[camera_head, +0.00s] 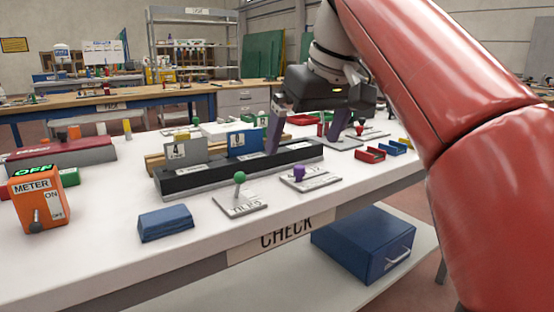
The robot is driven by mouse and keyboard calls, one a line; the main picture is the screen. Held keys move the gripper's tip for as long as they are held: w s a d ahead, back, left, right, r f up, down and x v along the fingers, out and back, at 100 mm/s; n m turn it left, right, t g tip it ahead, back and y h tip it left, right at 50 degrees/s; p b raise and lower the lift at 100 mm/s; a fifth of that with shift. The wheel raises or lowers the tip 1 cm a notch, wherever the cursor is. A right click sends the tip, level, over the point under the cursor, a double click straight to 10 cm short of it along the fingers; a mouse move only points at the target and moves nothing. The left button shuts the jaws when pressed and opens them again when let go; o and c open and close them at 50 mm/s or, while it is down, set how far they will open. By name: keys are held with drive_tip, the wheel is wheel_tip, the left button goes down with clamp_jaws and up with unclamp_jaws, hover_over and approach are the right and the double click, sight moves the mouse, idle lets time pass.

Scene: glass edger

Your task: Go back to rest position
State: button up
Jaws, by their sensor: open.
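My gripper (308,128) hangs from my red arm over the right part of the white table, above the right end of a black slotted rack. Its two purple-grey fingers point down and stand wide apart. I see nothing between them. The left finger passes in front of the rack's back edge beside a blue plate; whether it touches anything I cannot tell. The black rack (212,178) holds an upright grey plate (184,152) and an upright blue plate (243,143).
Plates with a green knob (239,179) and a purple knob (299,172) lie before the rack. Small red, blue and yellow trays sit at right. A blue drawer box (362,243) is below.

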drive_tip(key=s+d+f+m+h, duration=0.1)
drive_tip(key=s+f, duration=0.4)
drive_tip(key=f, duration=0.5)
drive_tip(key=s+d+f+m+t, duration=0.1)
drive_tip(key=s+d+f+m, duration=0.2)
drive_tip(key=s+d+f, duration=0.3)
drive_tip(key=s+d+f+m+h, duration=0.1)
drive_tip(key=s+f, duration=0.5)
drive_tip(key=f, duration=0.9)
drive_tip(key=d+m, duration=0.1)
drive_tip(key=d, duration=0.1)
drive_tip(key=shift+d+t+h, duration=0.3)
